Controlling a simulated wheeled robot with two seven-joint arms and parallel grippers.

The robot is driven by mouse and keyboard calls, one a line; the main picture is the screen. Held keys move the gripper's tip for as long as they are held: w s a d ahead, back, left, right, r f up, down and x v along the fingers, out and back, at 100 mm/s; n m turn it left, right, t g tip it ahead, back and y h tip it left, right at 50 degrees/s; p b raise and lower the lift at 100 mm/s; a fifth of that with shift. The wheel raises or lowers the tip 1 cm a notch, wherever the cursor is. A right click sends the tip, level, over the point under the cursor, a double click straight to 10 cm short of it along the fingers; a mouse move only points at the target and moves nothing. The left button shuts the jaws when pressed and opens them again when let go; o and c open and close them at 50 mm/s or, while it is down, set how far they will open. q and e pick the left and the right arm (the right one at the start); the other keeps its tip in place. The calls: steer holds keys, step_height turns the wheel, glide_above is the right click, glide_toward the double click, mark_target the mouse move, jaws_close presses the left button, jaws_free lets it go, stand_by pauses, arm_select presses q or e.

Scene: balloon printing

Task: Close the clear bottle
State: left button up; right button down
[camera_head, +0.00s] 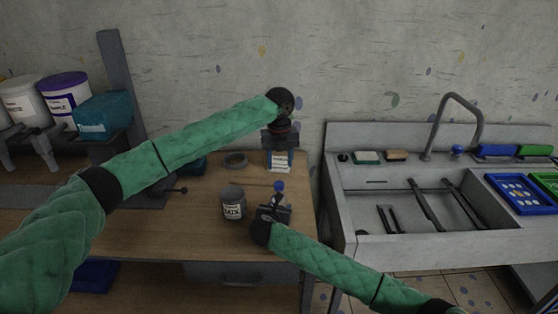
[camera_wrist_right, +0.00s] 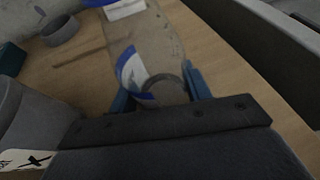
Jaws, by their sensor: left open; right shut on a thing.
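The clear bottle (camera_wrist_right: 160,45) is see-through, with a blue and white label patch, and lies between the blue fingers of my right gripper (camera_wrist_right: 160,92) in the right wrist view. In the head view my right gripper (camera_head: 278,190) is low over the table, shut; what it grips is hard to make out there. My left gripper (camera_head: 280,141) is open and points down, right above a white and blue labelled thing (camera_head: 281,161). Whether they touch is unclear. I cannot make out a cap clearly.
A grey can labelled MIX (camera_head: 233,204) stands just left of my right gripper. A grey ring-shaped dish (camera_head: 235,160) lies behind it on the wooden table (camera_head: 190,225). A sink (camera_head: 345,215) is to the right. Buckets (camera_head: 66,92) stand at the back left.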

mark_target(279, 183)
arm_select(q)
steer(key=n, duration=0.7)
steer(key=shift+s+r, duration=0.1)
steer(key=n, duration=0.7)
steer(key=shift+a, duration=0.1)
steer(key=n, duration=0.7)
steer(key=shift+s, duration=0.1)
steer(key=n, duration=0.8)
steer(key=shift+n, duration=0.3)
steer(key=shift+f, duration=4)
